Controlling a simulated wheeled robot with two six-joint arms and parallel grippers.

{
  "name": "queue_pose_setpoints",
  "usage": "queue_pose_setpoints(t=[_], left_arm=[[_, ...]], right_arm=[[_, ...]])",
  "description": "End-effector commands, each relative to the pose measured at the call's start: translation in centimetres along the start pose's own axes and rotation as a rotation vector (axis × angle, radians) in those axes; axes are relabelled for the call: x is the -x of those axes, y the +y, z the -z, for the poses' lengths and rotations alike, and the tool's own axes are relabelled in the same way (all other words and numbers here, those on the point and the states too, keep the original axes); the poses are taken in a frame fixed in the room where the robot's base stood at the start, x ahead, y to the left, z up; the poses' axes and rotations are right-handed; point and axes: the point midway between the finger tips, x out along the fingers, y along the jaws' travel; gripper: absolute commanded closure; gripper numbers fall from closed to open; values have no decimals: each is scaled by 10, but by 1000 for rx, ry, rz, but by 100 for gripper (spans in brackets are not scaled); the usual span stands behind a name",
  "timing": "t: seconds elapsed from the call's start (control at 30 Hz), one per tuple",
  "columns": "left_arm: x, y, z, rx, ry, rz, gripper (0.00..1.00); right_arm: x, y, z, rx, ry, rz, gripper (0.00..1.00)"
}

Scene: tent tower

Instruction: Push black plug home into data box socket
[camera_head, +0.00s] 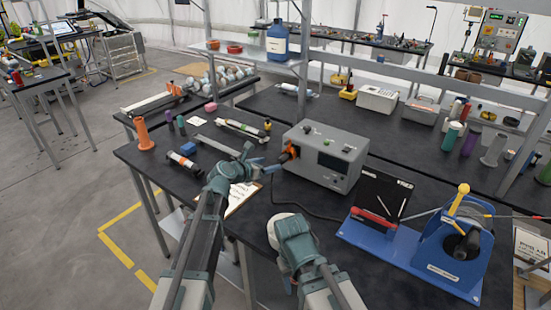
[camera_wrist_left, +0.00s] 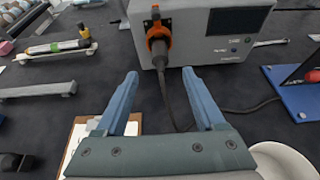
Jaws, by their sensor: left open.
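The grey data box (camera_head: 326,156) stands on the black table, with an orange socket on its left face. In the left wrist view the black plug (camera_wrist_left: 157,34) sits at the orange-ringed socket (camera_wrist_left: 152,25) of the data box (camera_wrist_left: 200,45). Its dark cable hangs down toward the table. I cannot tell how deep the plug sits. My left gripper (camera_head: 268,165) is just left of the socket. In the wrist view my left gripper (camera_wrist_left: 160,74) has its blue fingers spread, the cable showing between them and the plug beyond the tips. My right gripper's fingers do not show.
A clipboard (camera_head: 243,195) lies under my left gripper. A blue stand with a black panel (camera_head: 380,195) and a blue crank device (camera_head: 455,245) stand at the right. The cable runs rightward across the table.

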Motion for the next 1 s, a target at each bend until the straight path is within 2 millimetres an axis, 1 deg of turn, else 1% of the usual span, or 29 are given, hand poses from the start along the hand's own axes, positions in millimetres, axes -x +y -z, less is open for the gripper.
queue_pose_setpoints(t=[0.03,0.1,0.2,0.33,0.5,1.0], left_arm=[[16,-2,-2,2,0,-1,29],[28,-1,-2,1,0,-3,29],[42,-1,-2,0,0,-1,29],[54,0,-1,1,0,-1,29],[60,0,0,0,0,0,29],[59,0,0,0,0,0,29]], right_arm=[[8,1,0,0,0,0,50],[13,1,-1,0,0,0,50],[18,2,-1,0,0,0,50],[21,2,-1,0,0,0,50],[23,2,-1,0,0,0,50],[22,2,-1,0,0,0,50]])
